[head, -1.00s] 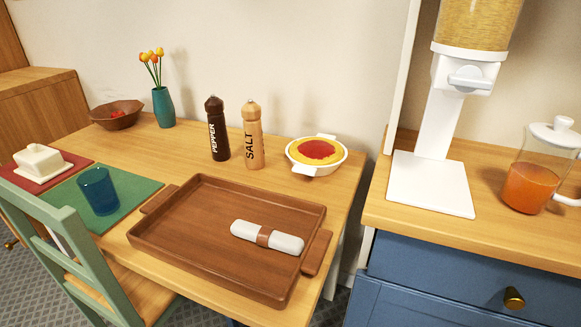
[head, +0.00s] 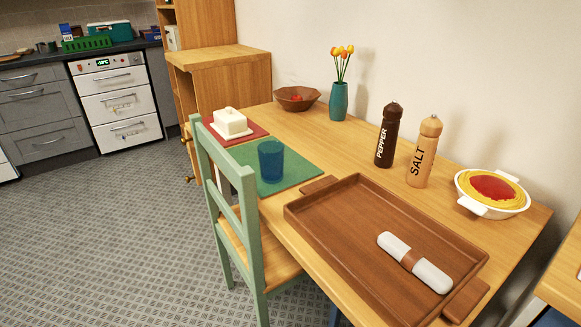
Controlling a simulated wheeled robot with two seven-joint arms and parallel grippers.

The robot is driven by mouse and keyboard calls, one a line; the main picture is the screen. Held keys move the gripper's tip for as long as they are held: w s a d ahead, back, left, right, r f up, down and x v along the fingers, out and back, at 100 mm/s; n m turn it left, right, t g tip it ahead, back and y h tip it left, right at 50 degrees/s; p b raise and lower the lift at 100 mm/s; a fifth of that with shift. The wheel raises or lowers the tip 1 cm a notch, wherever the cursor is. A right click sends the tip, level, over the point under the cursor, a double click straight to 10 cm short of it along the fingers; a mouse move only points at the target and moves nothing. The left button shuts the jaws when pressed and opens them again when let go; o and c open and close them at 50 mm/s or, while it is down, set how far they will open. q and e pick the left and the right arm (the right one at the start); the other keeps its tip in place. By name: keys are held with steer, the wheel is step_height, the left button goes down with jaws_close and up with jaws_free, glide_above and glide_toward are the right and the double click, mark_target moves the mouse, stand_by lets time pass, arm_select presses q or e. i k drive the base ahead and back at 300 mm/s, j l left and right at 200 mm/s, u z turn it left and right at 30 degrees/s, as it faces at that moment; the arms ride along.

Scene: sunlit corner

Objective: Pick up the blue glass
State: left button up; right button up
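The blue glass (head: 271,161) stands upright on a green placemat (head: 300,171) on the wooden table, left of centre in the head view. It is a plain, see-through tumbler and looks empty. A green chair (head: 222,187) stands at the table's near side, with its back just left of the glass. Neither of my grippers shows in the head view.
A brown tray (head: 340,240) with a rolled napkin (head: 414,262) lies right of the glass. A butter dish (head: 231,122) sits on a red mat to its left. Pepper (head: 387,135) and salt (head: 423,152) mills stand behind the tray. Open floor (head: 90,235) lies left of the chair.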

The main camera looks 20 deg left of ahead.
mark_target(271, 154)
steer(key=i+j+z, duration=0.1)
steer(key=j+z, duration=0.25)
steer(key=j, duration=0.3)
steer(key=j+z, duration=0.35)
steer(key=j, duration=0.3)
steer(key=j+z, duration=0.35)
steer(key=j, duration=0.3)
steer(key=k+j+z, duration=0.2)
steer(key=j+z, duration=0.15)
steer(key=j, duration=0.25)
steer(key=k+j+z, duration=0.35)
steer(key=j, duration=0.25)
steer(key=k+j+z, duration=0.2)
steer(key=j+z, duration=0.15)
steer(key=j, duration=0.25)
steer(key=k+j+z, duration=0.7)
steer(key=j, duration=0.1)
